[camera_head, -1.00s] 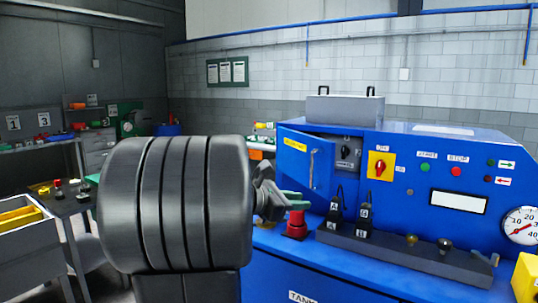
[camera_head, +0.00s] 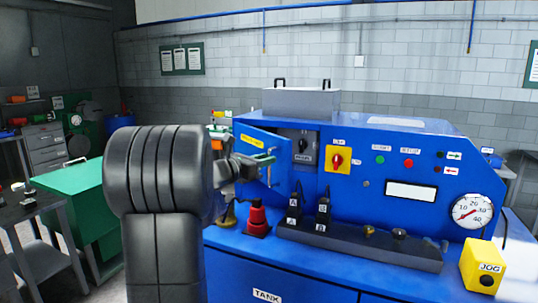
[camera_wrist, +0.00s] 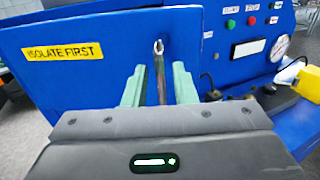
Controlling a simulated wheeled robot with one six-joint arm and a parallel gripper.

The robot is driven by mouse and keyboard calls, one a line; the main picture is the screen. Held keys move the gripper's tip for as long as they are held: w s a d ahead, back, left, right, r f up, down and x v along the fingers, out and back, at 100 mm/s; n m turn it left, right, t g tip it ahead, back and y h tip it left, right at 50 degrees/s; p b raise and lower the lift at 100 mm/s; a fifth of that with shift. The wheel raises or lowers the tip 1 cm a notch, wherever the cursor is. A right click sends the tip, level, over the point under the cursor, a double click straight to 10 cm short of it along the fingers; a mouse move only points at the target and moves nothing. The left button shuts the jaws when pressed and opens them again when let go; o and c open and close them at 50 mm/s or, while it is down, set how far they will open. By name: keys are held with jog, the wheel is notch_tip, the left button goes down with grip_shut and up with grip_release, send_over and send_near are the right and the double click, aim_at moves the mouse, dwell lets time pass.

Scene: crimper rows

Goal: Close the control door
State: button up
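The control door (camera_head: 262,150) is a blue panel with a yellow label on the blue machine, and it stands ajar, showing a recess with a dark switch (camera_head: 303,146). In the wrist view the door (camera_wrist: 110,75) fills the upper left, and its label reads "ISOLATE FIRST". Its upright metal handle (camera_wrist: 160,70) lies between the two green fingers of my gripper (camera_wrist: 158,88). Gaps show on both sides of the handle, so the gripper is open. In the head view my gripper (camera_head: 262,160) is at the handle. Finger contact cannot be told.
A yellow jog box (camera_head: 483,268) is at the front right. A green cabinet (camera_head: 75,205) stands on the left.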

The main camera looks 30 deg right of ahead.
jog(key=shift+x, duration=1.15)
grip_shut()
jog(key=shift+d, duration=0.1)
